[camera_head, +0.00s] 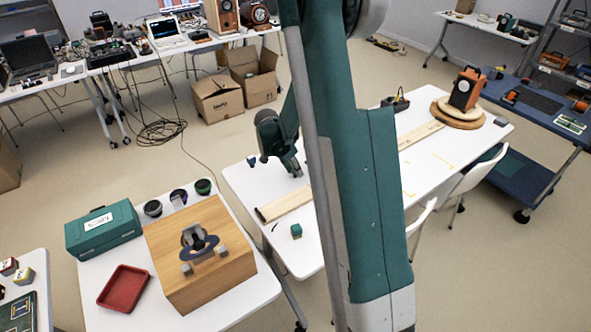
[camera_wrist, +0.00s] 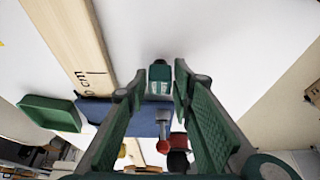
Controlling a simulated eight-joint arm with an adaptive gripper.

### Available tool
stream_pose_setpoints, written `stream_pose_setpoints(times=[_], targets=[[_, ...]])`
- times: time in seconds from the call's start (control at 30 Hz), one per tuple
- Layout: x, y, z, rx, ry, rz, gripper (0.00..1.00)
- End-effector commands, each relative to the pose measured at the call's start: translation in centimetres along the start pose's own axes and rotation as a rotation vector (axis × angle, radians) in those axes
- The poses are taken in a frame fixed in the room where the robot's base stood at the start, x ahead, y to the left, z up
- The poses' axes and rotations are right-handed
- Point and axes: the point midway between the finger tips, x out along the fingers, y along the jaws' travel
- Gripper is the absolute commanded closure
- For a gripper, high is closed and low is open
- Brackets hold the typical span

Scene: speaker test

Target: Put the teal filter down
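A small teal block with pale marks on one face (camera_wrist: 160,76), apparently the teal filter, is between the fingertips of my gripper (camera_wrist: 161,84) in the wrist view. Its sides are very close to both fingers; I cannot tell whether they touch. White tabletop shows behind it. In the head view, my gripper (camera_head: 272,150) is over the back left part of the white table (camera_head: 345,150). A small dark blue-teal block (camera_head: 251,161) shows at its lower left and may be the same piece; its contact with the table is unclear.
A teal cube (camera_head: 296,231) is at the table's front left. A long wooden board (camera_head: 290,202) lies across the table and shows in the wrist view (camera_wrist: 72,45). An orange device (camera_head: 465,90) stands on a round wooden base (camera_head: 458,117) at the right.

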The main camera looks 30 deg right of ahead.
Motion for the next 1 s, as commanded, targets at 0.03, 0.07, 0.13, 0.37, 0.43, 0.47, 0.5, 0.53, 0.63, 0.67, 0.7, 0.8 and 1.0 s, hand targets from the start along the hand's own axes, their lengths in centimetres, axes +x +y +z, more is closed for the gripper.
stream_pose_setpoints(times=[0.03, 0.07, 0.13, 0.37, 0.43, 0.47, 0.5, 0.53, 0.63, 0.67, 0.7, 0.8, 1.0], targets=[[0.0, 0.0, 0.0, 0.000, 0.000, 0.000, 0.68], [0.0, 0.0, 0.0, 0.000, 0.000, 0.000, 0.68], [0.0, 0.0, 0.0, 0.000, 0.000, 0.000, 0.68], [-0.1, 0.0, 0.0, 0.000, 0.000, 0.000, 0.68], [-0.1, 0.0, -0.1, 0.000, 0.000, 0.000, 0.68], [-0.2, 0.0, -0.1, 0.000, 0.000, 0.000, 0.68], [-0.3, 0.0, -0.1, 0.000, 0.000, 0.000, 0.68], [-0.4, 0.0, -0.2, 0.000, 0.000, 0.000, 0.68], [-1.0, 0.0, -0.1, -0.001, 0.000, 0.000, 0.68], [-1.3, 0.0, -0.2, -0.001, 0.000, 0.000, 0.68], [-1.7, 0.0, -0.2, -0.001, 0.000, 0.000, 0.68], [-2.9, 0.0, -0.2, -0.002, 0.000, 0.000, 0.68], [-6.0, 0.0, -0.1, -0.001, 0.000, 0.000, 0.68]])
